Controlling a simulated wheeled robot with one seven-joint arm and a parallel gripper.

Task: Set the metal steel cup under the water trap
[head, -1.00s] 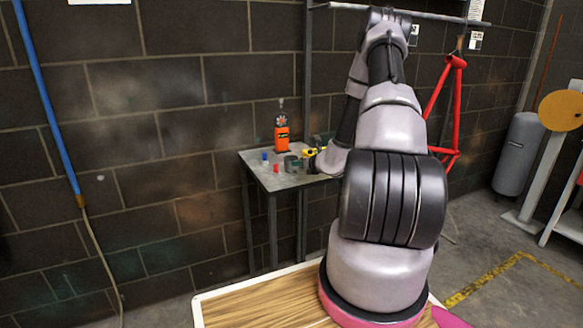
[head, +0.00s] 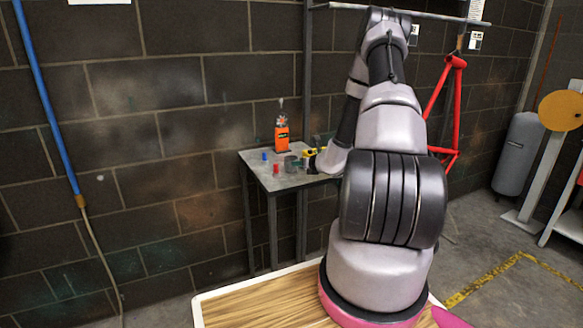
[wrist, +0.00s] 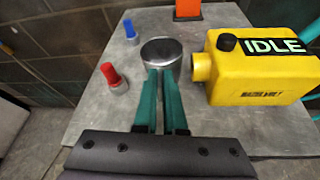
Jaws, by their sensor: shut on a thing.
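The steel cup (wrist: 160,50), a short shiny metal cylinder, stands on the grey metal bench in the wrist view. It also shows as a small grey shape (head: 291,163) in the head view. My gripper (wrist: 160,74) has its two green fingers close together on the near side of the cup, shut on it. The fingers hide part of the cup's near wall. A yellow box (wrist: 258,75) with a black cap and the word IDLE sits just right of the cup, its short spout pointing at it. I cannot clearly pick out the water trap.
A blue-topped piece (wrist: 130,32) and a red-topped piece (wrist: 113,78) stand left of the cup. An orange item (head: 282,138) stands at the bench's back. The bench top (head: 290,182) is bare along its front. A block wall is behind.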

